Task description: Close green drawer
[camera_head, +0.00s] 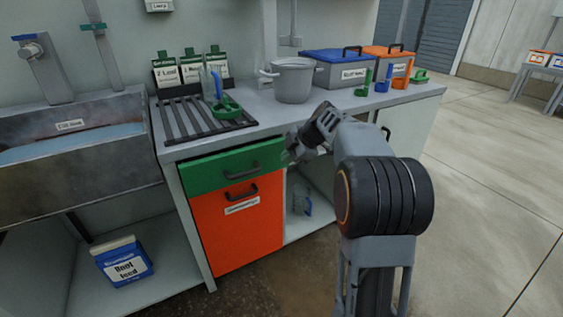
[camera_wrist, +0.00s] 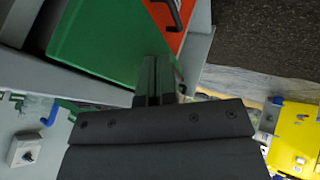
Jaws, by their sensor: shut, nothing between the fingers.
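The green drawer (camera_head: 215,171) is under the grey worktop, above an orange front. It has a dark bar handle (camera_head: 240,171). In the wrist view its green face (camera_wrist: 105,40) fills the upper left, beside a dark gap. I cannot tell how far it stands out. My gripper (camera_head: 289,156) is at the right end of the drawer front in the head view. Its fingers are shut and empty. In the wrist view the fingertips (camera_wrist: 153,62) lie over the edge of the green face; I cannot tell whether they touch it.
The orange front (camera_head: 238,235) has its own handle. An open shelf bay (camera_head: 305,222) is right of it. A sink (camera_head: 75,150) stands left. The worktop (camera_head: 265,115) holds a rack, a pot (camera_head: 292,80) and bins. Open floor (camera_head: 490,190) lies right.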

